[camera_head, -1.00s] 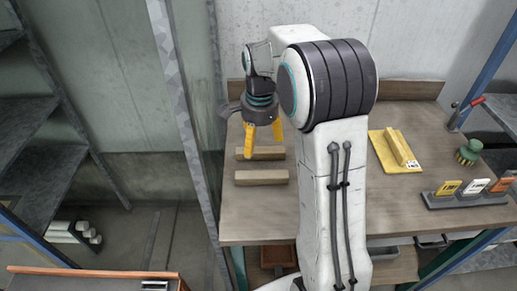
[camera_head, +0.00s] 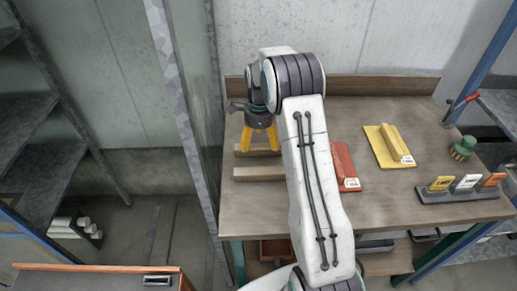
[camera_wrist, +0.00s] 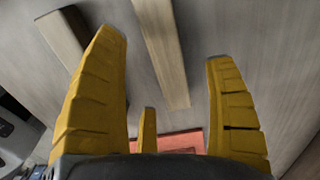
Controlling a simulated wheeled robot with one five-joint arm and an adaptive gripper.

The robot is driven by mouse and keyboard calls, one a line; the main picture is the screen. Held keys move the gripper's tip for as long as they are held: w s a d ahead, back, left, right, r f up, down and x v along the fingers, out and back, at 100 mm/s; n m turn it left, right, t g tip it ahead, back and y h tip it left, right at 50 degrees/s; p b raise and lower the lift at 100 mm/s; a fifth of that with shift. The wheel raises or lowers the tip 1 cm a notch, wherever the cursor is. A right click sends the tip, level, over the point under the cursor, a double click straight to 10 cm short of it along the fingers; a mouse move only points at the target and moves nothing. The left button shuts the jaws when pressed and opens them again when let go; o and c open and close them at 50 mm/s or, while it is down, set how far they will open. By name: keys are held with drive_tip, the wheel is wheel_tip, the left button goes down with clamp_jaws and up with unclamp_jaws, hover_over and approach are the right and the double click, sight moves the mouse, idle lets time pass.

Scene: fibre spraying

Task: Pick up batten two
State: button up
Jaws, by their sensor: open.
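Two plain wooden battens lie side by side, apart, on the left part of the wooden table (camera_head: 390,215): a far batten (camera_head: 257,151) and a near batten (camera_head: 258,174). No number shows on either. My gripper (camera_head: 258,148) is open with yellow fingers, pointing down at the far batten and partly covering it. In the wrist view, the far batten (camera_wrist: 163,55) lies below and between my spread fingers (camera_wrist: 163,48), not touched as far as I can tell. The near batten (camera_wrist: 62,35) is to the left, partly behind a finger.
A red board (camera_head: 345,165) with a label lies right of my arm. Further right are a yellow board (camera_head: 385,150) with a yellow bar, a green knob-like object (camera_head: 462,148) and a card holder (camera_head: 455,195). A post (camera_head: 180,100) stands left of the table.

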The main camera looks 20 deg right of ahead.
sight(259, 148)
drive_tip(key=shift+w+a+f+p, duration=0.1)
drive_tip(key=shift+f+p, duration=0.35)
drive_tip(key=shift+f, duration=1.75)
drive_tip(key=shift+c, duration=0.3)
drive_tip(key=c, duration=1.3)
drive_tip(key=shift+o, duration=0.2)
drive_tip(key=shift+r, duration=0.45)
wheel_tip(259, 148, up, 3)
drive_tip(key=shift+r+b, duration=0.15)
drive_tip(key=shift+b, duration=0.45)
drive_tip(key=s+r, duration=0.2)
drive_tip(key=s, duration=0.1)
drive_tip(key=s+d+r+b, duration=0.1)
drive_tip(key=s+r, duration=0.1)
drive_tip(key=s, duration=0.1)
drive_tip(key=s+d+r+b, duration=0.1)
drive_tip(key=s, duration=0.2)
drive_tip(key=shift+s+d+r, duration=0.15)
drive_tip(key=shift+s+r, duration=0.2)
drive_tip(key=shift+r, duration=0.05)
drive_tip(key=shift+s+d+r+b, duration=0.15)
drive_tip(key=shift+s+r+b, duration=0.3)
drive_tip(key=shift+s, duration=0.5)
